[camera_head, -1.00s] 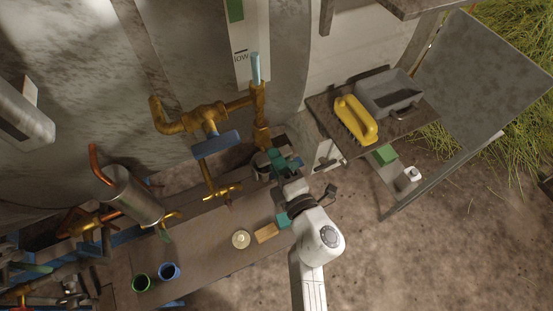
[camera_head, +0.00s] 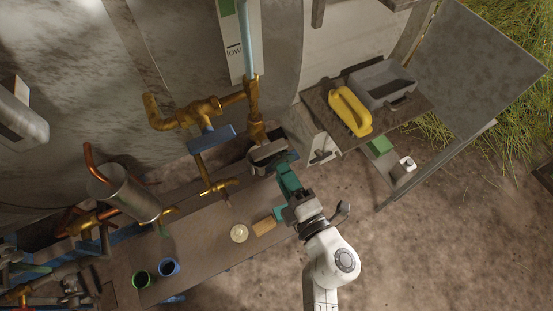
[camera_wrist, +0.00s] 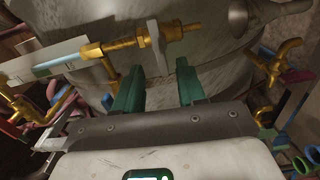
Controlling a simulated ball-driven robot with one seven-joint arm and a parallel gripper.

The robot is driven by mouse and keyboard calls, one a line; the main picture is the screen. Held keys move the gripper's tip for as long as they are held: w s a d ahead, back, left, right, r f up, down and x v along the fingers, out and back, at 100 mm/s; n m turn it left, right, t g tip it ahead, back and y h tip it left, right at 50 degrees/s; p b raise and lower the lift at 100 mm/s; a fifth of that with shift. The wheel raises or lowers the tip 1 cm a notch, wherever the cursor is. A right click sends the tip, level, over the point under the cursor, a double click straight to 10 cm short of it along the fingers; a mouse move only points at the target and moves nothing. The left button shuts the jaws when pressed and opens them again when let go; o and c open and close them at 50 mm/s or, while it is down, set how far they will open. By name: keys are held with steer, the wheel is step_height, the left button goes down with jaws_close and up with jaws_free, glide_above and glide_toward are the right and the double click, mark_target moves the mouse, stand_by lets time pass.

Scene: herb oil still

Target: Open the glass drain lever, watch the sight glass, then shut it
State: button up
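The sight glass (camera_head: 248,40) is an upright tube with a light blue column, in front of a scale marked "low". It also shows at the left of the wrist view (camera_wrist: 58,64). Brass fittings (camera_head: 255,115) carry it. In the wrist view a flat grey lever (camera_wrist: 156,44), apparently the drain lever, crosses the brass fitting. My gripper (camera_wrist: 160,68) has teal fingers spread apart with nothing held between them. The lever's near end shows between and just beyond the fingertips; I cannot tell contact. In the head view my gripper (camera_head: 284,164) is beside a grey part below the fittings.
A blue-handled brass valve (camera_head: 210,138) is left of the sight glass. A bench (camera_head: 200,240) holds two cups, a pale round item and a wooden block. At right, a shelf (camera_head: 415,115) holds a yellow brush (camera_head: 350,110) and grey box (camera_head: 382,86). Open ground lies at lower right.

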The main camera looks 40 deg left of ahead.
steer(key=v, duration=0.4)
steer(key=shift+d, duration=0.1)
stand_by(0.4)
